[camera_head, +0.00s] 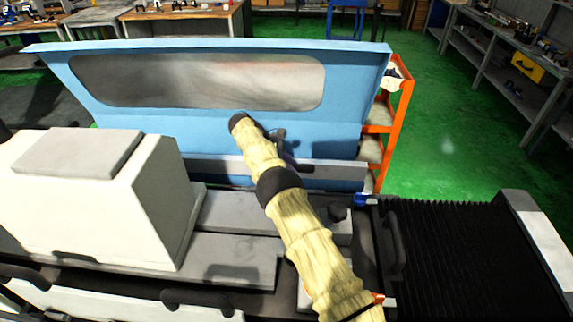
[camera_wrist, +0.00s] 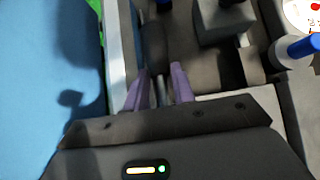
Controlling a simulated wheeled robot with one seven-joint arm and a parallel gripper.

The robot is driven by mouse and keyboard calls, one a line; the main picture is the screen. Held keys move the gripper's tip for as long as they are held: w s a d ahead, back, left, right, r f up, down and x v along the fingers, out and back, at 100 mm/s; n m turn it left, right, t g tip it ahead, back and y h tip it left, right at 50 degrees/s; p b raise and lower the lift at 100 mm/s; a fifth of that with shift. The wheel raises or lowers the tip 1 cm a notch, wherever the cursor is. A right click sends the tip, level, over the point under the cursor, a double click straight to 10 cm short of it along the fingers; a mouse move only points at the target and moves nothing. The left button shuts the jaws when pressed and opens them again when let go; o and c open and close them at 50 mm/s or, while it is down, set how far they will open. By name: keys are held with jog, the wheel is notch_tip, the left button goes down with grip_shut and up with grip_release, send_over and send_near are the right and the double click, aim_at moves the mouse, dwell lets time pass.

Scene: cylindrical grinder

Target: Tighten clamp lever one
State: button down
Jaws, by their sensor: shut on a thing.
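My gripper (camera_wrist: 160,88) shows in the wrist view with two purple fingers shut on a black lever handle (camera_wrist: 153,42), which I take to be the clamp lever. The handle stands between the fingertips and extends beyond them; its pivot is not clear. In the head view the end of my gripper (camera_head: 288,160) is partly hidden behind my arm. The dark handle (camera_head: 305,168) shows just to its right, in front of the blue machine cover. I cannot tell the lever's exact angle.
The blue cover (camera_head: 240,125) with a window rises close behind my gripper. A pale housing (camera_head: 95,205) stands left, and black bellows (camera_head: 455,245) lie right. A grey block (camera_wrist: 222,20) and a blue-capped part (camera_wrist: 297,50) are close right of the fingers. An orange cart (camera_head: 380,130) stands behind.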

jog(key=shift+d, duration=0.4)
